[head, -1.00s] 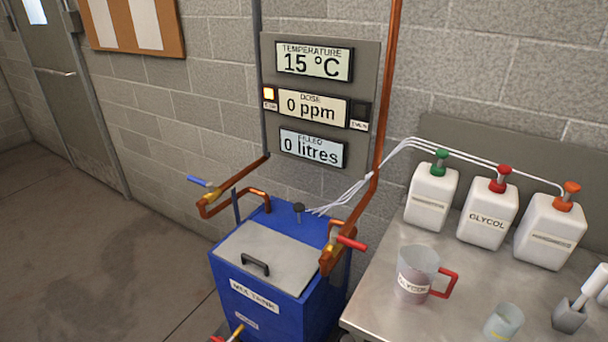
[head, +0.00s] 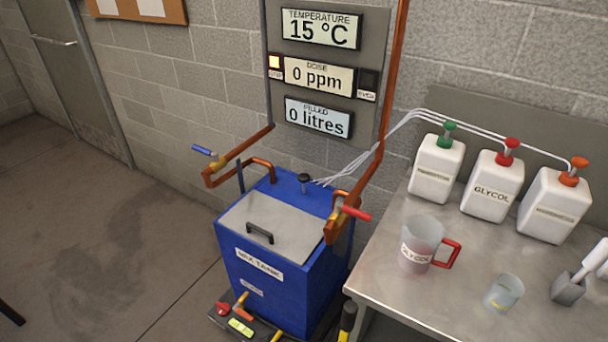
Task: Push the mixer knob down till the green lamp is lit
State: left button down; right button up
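The mixer knob is a black knob (head: 304,179) standing upright on the back of the blue mix tank (head: 285,300)'s top. White hoses run close beside it. On the grey wall panel, the lamp to the left of the dose display (head: 318,77) is lit amber (head: 275,62). The lamp to the right of that display is dark (head: 368,81), with a small label under it; no green light shows. The displays read 15 °C, 0 ppm and 0 litres. I can make out neither of my grippers in the head view.
Copper pipes with a blue-handled valve (head: 203,150) and a red-handled valve (head: 355,213) flank the tank. A steel table (head: 405,300) at right bears white jugs, a glycol pitcher (head: 420,243) and a beaker (head: 504,292). Tools lie at the tank's foot. Open floor is at left.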

aim_at(303, 177)
jog(key=i+j, duration=1.05)
jog(key=j, duration=0.2)
jog(key=z, duration=1.5)
